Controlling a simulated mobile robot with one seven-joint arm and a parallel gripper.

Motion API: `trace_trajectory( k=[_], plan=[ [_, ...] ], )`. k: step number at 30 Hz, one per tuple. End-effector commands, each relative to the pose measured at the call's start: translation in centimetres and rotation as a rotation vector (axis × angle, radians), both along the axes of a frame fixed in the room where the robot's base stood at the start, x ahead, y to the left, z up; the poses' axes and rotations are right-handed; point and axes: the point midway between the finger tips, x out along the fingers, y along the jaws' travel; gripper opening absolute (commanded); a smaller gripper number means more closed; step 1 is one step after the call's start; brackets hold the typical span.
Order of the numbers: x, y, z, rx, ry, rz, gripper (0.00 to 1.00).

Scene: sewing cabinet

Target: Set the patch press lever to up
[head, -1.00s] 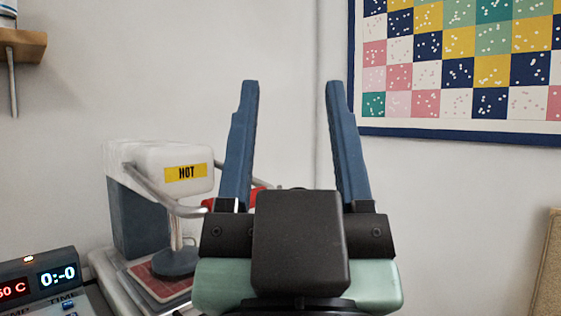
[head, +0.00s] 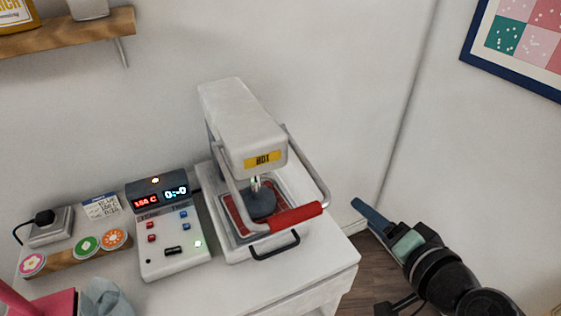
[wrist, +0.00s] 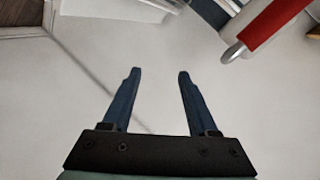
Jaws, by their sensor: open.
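The patch press (head: 240,125) stands on the white cabinet top, with a white head and a yellow HOT label. Its lever is a bent metal bar with a red grip (head: 297,217), which sits low in front of the head, near the red base pad. In the wrist view the red grip (wrist: 275,22) and its metal end show at the top right, off to the side of the fingers. My gripper (head: 365,212) is to the right of the press, apart from the lever. In the wrist view its two blue fingers (wrist: 157,72) are spread with nothing between them.
A control box (head: 172,230) with lit displays stands left of the press. Round patches on a wooden holder (head: 75,262) lie farther left. A wooden shelf (head: 60,40) is on the wall above.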

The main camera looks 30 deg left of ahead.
Motion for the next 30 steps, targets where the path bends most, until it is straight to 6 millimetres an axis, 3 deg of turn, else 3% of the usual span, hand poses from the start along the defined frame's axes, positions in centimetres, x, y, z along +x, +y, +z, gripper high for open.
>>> trace_trajectory(
  k=[1, 9, 15, 23, 30],
  plan=[
    [-0.9, 0.1, 1.5, 0.049, 0.065, 0.032, 0.59],
    [-6.9, 1.3, 3.6, 0.328, 0.332, 0.231, 0.59],
    [-9.8, 1.4, 5.2, 0.464, 0.422, 0.321, 0.59],
    [-10.3, 2.6, 5.0, 0.499, 0.443, 0.349, 0.59],
    [-9.2, 7.1, 4.4, 0.496, 0.443, 0.350, 0.59]
  ],
)
